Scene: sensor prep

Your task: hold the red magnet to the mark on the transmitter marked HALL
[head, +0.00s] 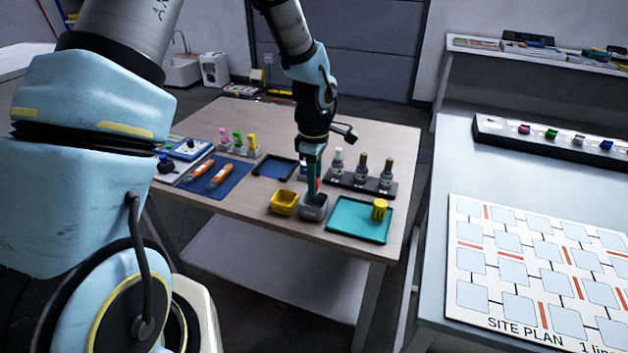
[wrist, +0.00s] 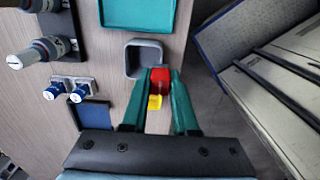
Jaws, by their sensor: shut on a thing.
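My gripper (head: 313,186) has teal fingers and points down over the wooden table. In the wrist view its fingertips (wrist: 160,78) are closed on the red magnet (wrist: 160,80). The red magnet also shows as a small red patch in the head view (head: 318,184). It is above or beside the rim of a small grey bin (wrist: 145,44); I cannot tell its height. Several dark bottle-like units (head: 362,168) stand upright in a black rack behind and right of my gripper. No HALL label or mark is readable, so I cannot tell which thing is that transmitter.
A yellow bin (head: 284,203) stands left of the grey bin. A teal tray (head: 350,226) with a yellow cylinder (head: 379,209) lies to the right. Two blue-capped pieces (wrist: 66,92) stand near the rack. Orange tools (head: 211,173) lie on a blue mat at left.

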